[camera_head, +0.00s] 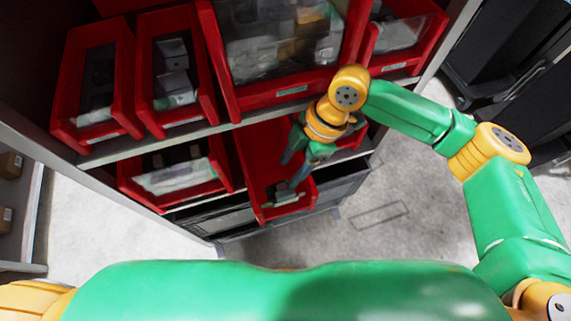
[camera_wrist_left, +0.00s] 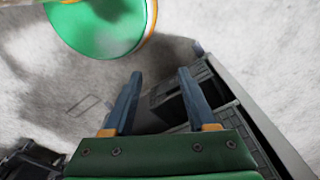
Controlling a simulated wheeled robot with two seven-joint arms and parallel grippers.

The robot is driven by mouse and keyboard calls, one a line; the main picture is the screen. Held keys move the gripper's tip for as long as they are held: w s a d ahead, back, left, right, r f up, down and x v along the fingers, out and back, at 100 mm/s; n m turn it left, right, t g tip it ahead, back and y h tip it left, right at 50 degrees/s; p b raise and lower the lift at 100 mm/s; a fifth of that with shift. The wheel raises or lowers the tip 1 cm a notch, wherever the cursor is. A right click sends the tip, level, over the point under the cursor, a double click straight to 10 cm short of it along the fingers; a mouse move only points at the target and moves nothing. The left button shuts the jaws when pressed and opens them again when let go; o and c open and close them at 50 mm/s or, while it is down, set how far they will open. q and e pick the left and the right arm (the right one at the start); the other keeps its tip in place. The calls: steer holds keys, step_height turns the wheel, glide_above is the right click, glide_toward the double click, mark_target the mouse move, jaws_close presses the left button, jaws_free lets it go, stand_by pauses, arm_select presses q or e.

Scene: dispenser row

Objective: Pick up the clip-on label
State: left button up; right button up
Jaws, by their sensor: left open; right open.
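My right gripper (camera_head: 291,169) is open, with its two blue-grey fingers pointing down into a pulled-out red bin (camera_head: 254,170) on the lower shelf. A few small grey and pale pieces (camera_head: 282,194) lie near the bin's front end, close to the fingertips. The clip-on label may be among them, but they are too small to tell. No contact with the fingers is clear. My left gripper (camera_wrist_left: 160,73) is open and empty in the left wrist view, and out of sight in the head view.
Several red bins with contents fill the upper shelf, including a large one (camera_head: 267,98) just above the right gripper. Another red bin (camera_head: 135,190) stands lower left. Pale floor (camera_head: 420,225) is clear at right. A dark drawer (camera_head: 338,186) sits beneath the pulled-out bin.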

mark_target(287, 193)
steer(key=s+f, duration=0.2)
steer(key=s+a+f+p, duration=0.1)
steer(key=s+f, duration=0.1)
steer(key=f, duration=0.1)
steer(key=shift+s+a+f+p, duration=0.15)
steer(key=shift+f+p, duration=0.05)
steer(key=shift+p, duration=0.1)
steer(key=shift+w+f, duration=0.2)
steer(key=shift+w, duration=0.25)
arm_select(q)
steer(key=shift+s+r, duration=0.95)
steer(key=shift+s, duration=0.25)
arm_select(e)
steer(key=shift+s+r, duration=0.1)
steer(key=shift+s, duration=0.1)
jaws_close()
